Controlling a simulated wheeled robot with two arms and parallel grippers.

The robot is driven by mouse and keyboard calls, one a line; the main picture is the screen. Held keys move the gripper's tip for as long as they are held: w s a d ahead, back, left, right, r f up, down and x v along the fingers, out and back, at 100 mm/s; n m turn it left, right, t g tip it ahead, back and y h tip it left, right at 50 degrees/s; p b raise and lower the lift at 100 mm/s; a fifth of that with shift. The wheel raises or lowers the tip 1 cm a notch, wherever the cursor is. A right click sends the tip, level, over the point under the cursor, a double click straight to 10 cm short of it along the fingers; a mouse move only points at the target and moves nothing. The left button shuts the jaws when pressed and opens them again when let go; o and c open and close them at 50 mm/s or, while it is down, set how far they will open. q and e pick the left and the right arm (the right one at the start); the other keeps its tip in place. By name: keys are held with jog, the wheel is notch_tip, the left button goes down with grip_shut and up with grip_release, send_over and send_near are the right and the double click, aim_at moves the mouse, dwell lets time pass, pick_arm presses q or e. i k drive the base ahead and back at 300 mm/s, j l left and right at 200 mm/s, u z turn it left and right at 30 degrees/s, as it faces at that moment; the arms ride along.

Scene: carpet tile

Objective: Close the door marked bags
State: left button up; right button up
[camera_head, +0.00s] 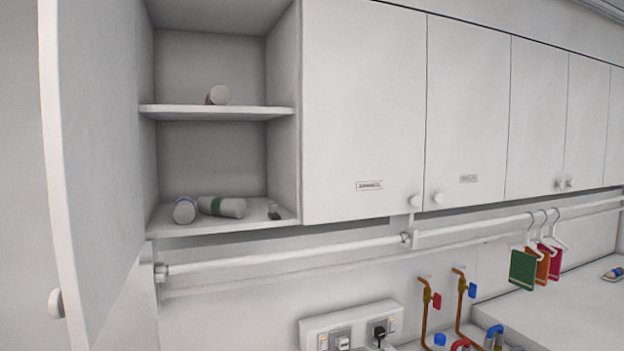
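One cabinet door (98,140) at the far left stands wide open, swung out toward me. Its round knob (56,303) shows low at the left edge of the picture. No label shows on the side of this door that faces me, so I cannot tell if it is the one marked bags. It leaves a two-level compartment (200,155) exposed. The doors to its right are shut, among them one with a dark-lettered label (369,185) and one with a fainter label (468,179); I cannot read either surely. Neither gripper is in view.
A small cylinder (218,95) lies on the upper shelf (180,112); two more lie below. A white rail (290,249) runs under the cabinets, with coloured cards (523,269) hanging at right. Copper pipes (425,310) and a socket panel (350,325) are on the wall beneath.

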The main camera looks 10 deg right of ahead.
aim_at(87, 48)
jog(key=i+j, duration=0.15)
jog(key=j, duration=0.2)
jog(key=i+j, duration=0.1)
jog(key=j, duration=0.2)
jog(key=i+j, duration=0.15)
jog(key=j, duration=0.2)
jog(key=i+j, duration=0.1)
jog(key=j, duration=0.25)
